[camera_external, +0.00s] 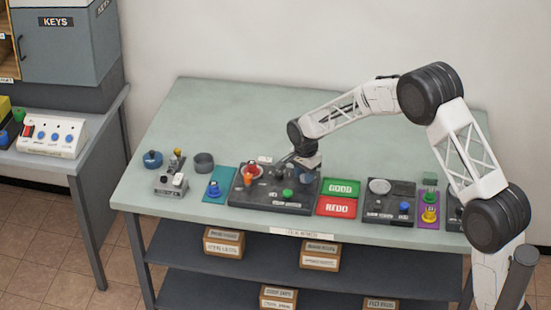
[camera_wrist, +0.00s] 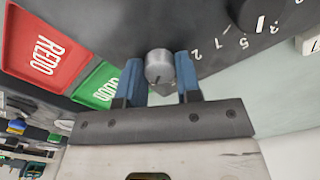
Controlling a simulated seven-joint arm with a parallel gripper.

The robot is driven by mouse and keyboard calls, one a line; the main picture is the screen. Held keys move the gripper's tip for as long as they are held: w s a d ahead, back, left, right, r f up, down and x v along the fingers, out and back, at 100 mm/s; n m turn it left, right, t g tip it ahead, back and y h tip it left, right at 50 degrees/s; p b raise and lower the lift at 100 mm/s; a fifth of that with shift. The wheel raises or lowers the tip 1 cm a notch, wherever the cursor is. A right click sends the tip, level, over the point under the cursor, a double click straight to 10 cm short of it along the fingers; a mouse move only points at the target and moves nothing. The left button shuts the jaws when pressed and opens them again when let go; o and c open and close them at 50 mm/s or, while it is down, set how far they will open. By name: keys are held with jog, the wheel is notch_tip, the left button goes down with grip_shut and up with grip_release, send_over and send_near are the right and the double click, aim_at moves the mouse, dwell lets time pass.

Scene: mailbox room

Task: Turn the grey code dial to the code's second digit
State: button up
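The grey dial (camera_wrist: 158,66) is a small round knob on a dark console in the wrist view, with a dark mark on its near edge. My gripper (camera_wrist: 159,62) has one blue finger on each side of the knob, and both fingertips appear to touch it. White digits, among them 2, 7, 5 and 1, run along the panel to the right of the knob. In the external view my gripper (camera_external: 298,165) is low over the back of the dark console (camera_external: 240,197), where my arm hides the dial.
A black round part (camera_wrist: 250,12) with a white mark is near the digits. A second dark panel (camera_external: 380,208) stands further right. The back of the table (camera_external: 220,110) is clear.

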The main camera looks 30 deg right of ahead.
jog(key=o, duration=0.4)
jog(key=shift+o, duration=0.2)
jog(key=shift+r, duration=0.1)
jog(key=shift+r, duration=3.85)
